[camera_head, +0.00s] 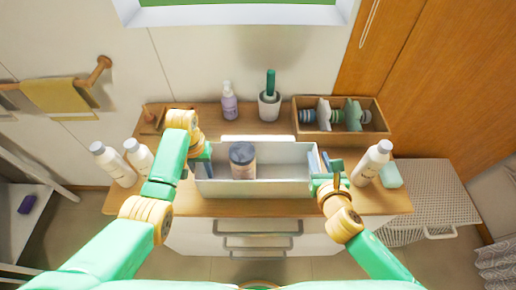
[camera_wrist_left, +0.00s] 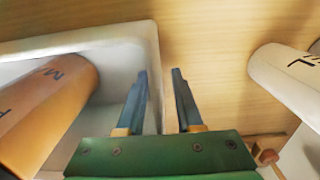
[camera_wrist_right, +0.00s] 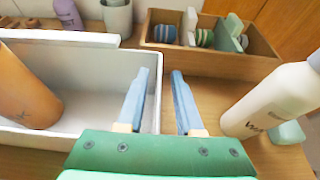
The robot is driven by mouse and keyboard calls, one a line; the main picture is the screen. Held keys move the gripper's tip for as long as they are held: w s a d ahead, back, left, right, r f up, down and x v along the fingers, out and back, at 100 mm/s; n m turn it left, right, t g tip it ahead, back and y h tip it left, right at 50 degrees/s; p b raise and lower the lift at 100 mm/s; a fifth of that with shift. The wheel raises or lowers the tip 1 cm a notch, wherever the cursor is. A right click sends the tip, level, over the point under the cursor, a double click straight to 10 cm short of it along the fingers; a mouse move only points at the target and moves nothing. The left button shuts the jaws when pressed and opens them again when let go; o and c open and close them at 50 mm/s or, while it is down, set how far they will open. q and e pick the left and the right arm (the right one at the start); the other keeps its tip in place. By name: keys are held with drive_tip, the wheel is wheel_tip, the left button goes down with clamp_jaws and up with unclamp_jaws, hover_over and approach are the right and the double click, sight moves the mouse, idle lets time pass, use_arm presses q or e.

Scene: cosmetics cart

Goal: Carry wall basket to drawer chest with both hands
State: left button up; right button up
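The white basket (camera_head: 280,187) sits on the wooden top of the drawer chest (camera_head: 395,200). An amber bottle with a dark cap (camera_head: 242,160) stands inside it. My left gripper (camera_head: 203,160) is at the basket's left end. In the left wrist view its fingers (camera_wrist_left: 160,100) are apart, with the basket's end wall (camera_wrist_left: 150,60) between them and a gap on the outer side. My right gripper (camera_head: 322,172) is at the right end. In the right wrist view its fingers (camera_wrist_right: 160,100) are also apart around the end wall, with a gap outside.
White bottles (camera_head: 113,164) stand left of the basket, and another (camera_head: 372,163) stands close to my right gripper. A wicker hamper (camera_head: 430,190) is at the right.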

drive_tip(key=shift+a, duration=0.1)
use_arm(q)
wheel_tip(320, 180, up, 12)
drive_tip(key=shift+f, duration=0.1)
use_arm(e)
drive_tip(key=shift+s, duration=0.2)
use_arm(q)
drive_tip(key=shift+s, duration=0.1)
use_arm(e)
drive_tip(key=v, duration=0.7)
drive_tip(key=shift+r, duration=0.1)
